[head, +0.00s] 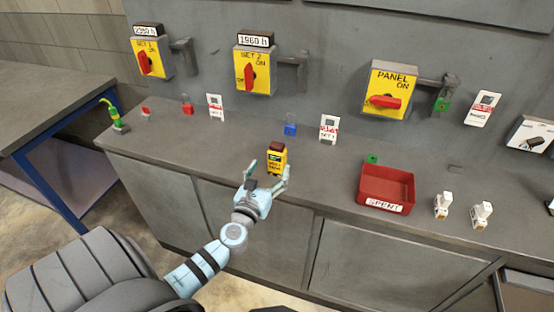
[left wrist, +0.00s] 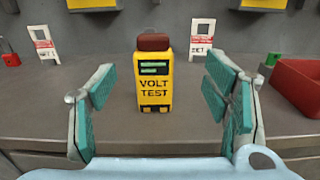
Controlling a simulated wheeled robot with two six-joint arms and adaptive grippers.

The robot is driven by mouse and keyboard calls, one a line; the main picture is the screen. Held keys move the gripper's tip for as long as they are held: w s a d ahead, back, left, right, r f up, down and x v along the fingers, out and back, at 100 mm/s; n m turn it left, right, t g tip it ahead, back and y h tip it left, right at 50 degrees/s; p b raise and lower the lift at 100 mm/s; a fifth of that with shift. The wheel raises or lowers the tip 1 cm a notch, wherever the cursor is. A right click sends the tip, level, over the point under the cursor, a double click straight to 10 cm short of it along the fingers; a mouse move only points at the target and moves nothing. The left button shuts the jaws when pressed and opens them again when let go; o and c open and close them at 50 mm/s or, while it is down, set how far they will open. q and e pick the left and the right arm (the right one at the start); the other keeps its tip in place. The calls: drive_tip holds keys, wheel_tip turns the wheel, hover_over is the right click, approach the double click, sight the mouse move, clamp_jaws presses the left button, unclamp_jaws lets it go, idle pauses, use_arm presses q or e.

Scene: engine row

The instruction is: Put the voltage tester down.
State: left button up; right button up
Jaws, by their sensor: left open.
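The voltage tester (head: 276,159) is a yellow box with a dark reddish-brown top, a green display and black "VOLT TEST" lettering. It stands upright on the grey counter (head: 330,205) near the front edge. It also shows in the middle of the left wrist view (left wrist: 154,80). My left gripper (head: 268,174) is open, with its teal-padded fingers spread to either side of the tester. In the left wrist view there is clear space between the tester and both fingers (left wrist: 158,105). My right gripper is not in view.
A red tray (head: 387,186) labelled "SPENT" stands to the right, with two white parts (head: 441,205) beyond it. Yellow switch boxes (head: 254,70) hang on the wall. Padlocks and tags, including a blue padlock (head: 290,129), stand behind the tester.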

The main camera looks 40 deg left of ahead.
use_arm(q)
drive_tip(key=x, duration=0.3)
drive_tip(key=b+x, duration=0.1)
drive_tip(key=x, duration=0.2)
drive_tip(key=a+f+b+x, duration=0.1)
drive_tip(key=x, duration=0.2)
drive_tip(key=shift+s, duration=0.1)
drive_tip(key=shift+w+a+f, duration=0.1)
drive_tip(key=shift+w+a, duration=0.05)
drive_tip(key=shift+w, duration=0.3)
drive_tip(key=shift+s, duration=0.1)
drive_tip(key=c, duration=1.6)
drive_tip(key=shift+o, duration=0.2)
wheel_tip(320, 180, up, 11)
drive_tip(key=p, duration=0.9)
drive_tip(key=shift+p, duration=0.3)
drive_tip(key=shift+r+b, duration=0.4)
drive_tip(key=shift+b, duration=0.7)
wheel_tip(320, 180, up, 6)
hover_over(275, 155)
drive_tip(key=w, duration=0.2)
drive_tip(key=shift+a+r, duration=0.15)
drive_tip(key=shift+a, duration=0.2)
